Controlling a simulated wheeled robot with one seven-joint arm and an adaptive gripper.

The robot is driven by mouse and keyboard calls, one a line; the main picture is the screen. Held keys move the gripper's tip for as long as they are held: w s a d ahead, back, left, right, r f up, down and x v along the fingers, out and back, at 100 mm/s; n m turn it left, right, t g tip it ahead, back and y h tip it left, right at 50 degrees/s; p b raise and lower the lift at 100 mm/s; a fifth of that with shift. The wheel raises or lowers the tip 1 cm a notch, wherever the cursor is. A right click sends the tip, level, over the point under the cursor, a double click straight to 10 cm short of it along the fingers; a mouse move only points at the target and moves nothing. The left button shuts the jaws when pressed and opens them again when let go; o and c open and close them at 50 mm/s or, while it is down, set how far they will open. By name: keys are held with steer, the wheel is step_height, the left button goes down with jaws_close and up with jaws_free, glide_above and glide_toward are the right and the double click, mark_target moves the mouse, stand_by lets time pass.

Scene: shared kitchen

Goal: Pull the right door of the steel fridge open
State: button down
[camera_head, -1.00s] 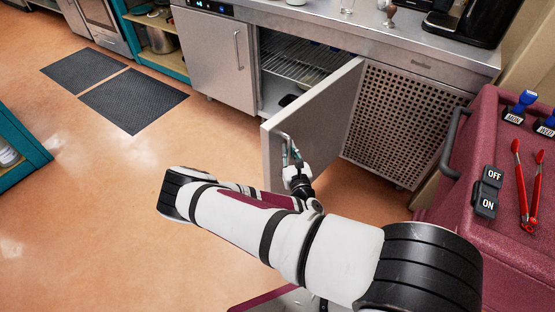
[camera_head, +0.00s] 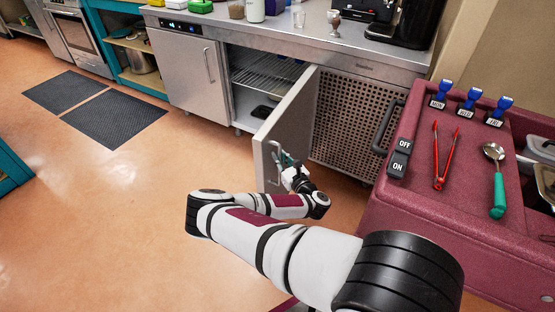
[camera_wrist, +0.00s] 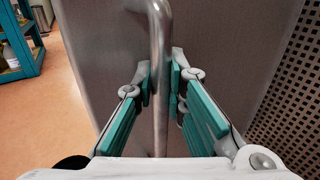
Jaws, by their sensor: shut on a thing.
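The steel fridge (camera_head: 183,75) stands under the counter, with its left door closed. Its right door (camera_head: 291,125) stands wide open, swung out toward me, and wire shelves show inside. My gripper (camera_head: 287,162) is at the outer face of the right door, near its free edge. In the wrist view my gripper (camera_wrist: 161,88) has its teal fingers on both sides of the vertical bar handle (camera_wrist: 160,40), closed around it. The door face (camera_wrist: 220,50) fills the wrist view behind the handle. In the head view the handle is partly hidden by my gripper.
A perforated panel (camera_head: 345,120) lies right of the open door. A maroon cart (camera_head: 420,205) with tongs, spoon and stamps stands at the right, close to my arm. Dark floor mats (camera_head: 110,120) lie at left. The floor in front of the fridge is clear.

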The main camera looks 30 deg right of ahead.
steer(key=shift+w+r, duration=0.1)
steer(key=shift+r, duration=0.15)
steer(key=c, duration=1.6)
jaws_free()
steer(key=shift+f, duration=0.1)
steer(key=s, duration=0.7)
steer(key=shift+s, duration=0.3)
steer(key=shift+a, duration=0.1)
